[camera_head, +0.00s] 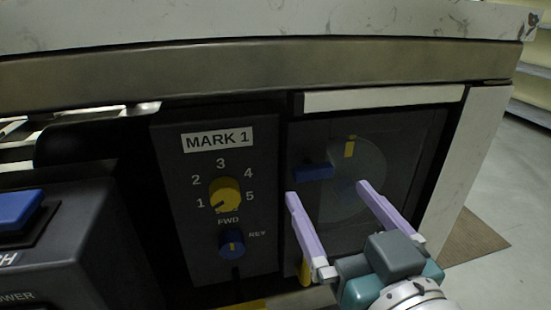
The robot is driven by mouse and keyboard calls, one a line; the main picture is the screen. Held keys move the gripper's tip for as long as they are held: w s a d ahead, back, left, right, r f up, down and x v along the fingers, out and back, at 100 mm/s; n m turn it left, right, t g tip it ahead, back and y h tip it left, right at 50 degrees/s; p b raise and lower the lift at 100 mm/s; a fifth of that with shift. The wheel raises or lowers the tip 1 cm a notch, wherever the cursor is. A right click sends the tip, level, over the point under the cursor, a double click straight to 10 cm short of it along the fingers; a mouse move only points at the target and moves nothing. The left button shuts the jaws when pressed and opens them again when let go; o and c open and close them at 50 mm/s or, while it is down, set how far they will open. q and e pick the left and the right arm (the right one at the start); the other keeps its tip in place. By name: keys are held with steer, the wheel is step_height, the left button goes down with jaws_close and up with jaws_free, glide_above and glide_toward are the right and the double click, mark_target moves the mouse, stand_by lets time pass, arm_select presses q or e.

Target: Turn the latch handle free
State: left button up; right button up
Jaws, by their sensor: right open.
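A dark square panel on the right carries a round plate (335,205), partly hidden by my gripper. A blue bar (313,172) lies roughly level at the plate's upper left and looks like the latch handle. A short yellow mark (350,147) stands upright near the plate's top. My right gripper (327,192) is open, with its lilac fingers spread in front of the plate. The blue bar shows just above the left fingertip; I cannot tell the depth gap between them. Nothing is seen between the fingers. My left gripper is out of view.
A control panel labelled MARK 1 (220,200) stands left of the plate, with a yellow dial (225,195) and a blue knob (232,244). A metal-edged worktop (240,65) overhangs above. A dark box with a blue button (18,208) is at lower left.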

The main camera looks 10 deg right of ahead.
mark_target(316, 174)
steer(key=w+b, duration=0.1)
steer(key=w, duration=0.4)
steer(key=shift+a, duration=0.1)
steer(key=shift+c, duration=0.2)
steer(key=c, duration=1.3)
steer(key=shift+c, duration=0.2)
